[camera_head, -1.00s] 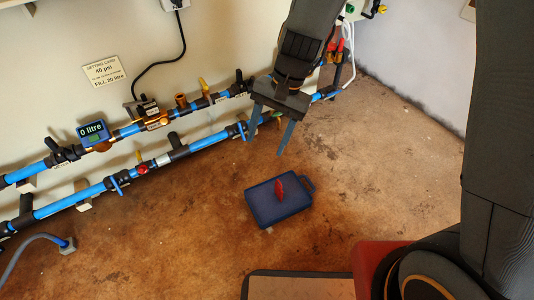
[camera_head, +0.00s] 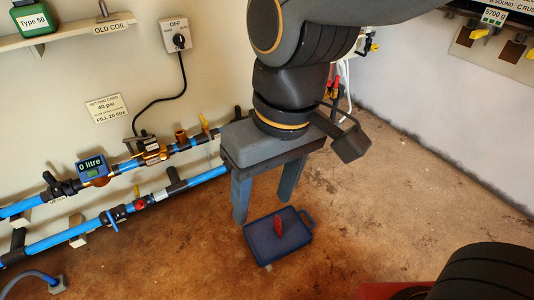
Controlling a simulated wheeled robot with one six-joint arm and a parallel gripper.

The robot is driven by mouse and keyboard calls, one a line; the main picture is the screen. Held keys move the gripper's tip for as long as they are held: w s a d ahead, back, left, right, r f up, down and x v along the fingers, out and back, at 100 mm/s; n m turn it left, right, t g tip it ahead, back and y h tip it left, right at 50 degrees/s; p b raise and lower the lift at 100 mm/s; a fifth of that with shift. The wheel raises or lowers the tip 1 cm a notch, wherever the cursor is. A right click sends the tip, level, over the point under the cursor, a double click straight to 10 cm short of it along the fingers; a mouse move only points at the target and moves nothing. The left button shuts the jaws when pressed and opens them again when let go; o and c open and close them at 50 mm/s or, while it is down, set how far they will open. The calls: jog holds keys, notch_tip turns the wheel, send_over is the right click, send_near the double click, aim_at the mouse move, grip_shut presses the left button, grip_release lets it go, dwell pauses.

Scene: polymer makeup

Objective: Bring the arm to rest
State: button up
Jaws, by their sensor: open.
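My gripper (camera_head: 264,208) hangs from the arm in the upper middle of the head view. Its two blue-grey fingers point down and are spread apart, with nothing between them. In the picture the fingertips lie just above and left of a dark blue case (camera_head: 279,238) on the floor. A red piece (camera_head: 279,233) stands up on the case's top. The gripper body hides part of the blue pipes behind it.
Blue pipes (camera_head: 52,236) with valves and a "0 litre" meter (camera_head: 91,167) run along the left wall. A switch marked OFF (camera_head: 175,34) and a shelf with a green container (camera_head: 34,18) are above. Brown floor (camera_head: 400,190) is open to the right.

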jog(key=shift+r, duration=0.15)
dwell(0.3)
jog(key=shift+r+m+p, duration=0.3)
jog(key=shift+r+p, duration=0.3)
jog(key=shift+p, duration=0.1)
jog(key=shift+r+p, duration=0.3)
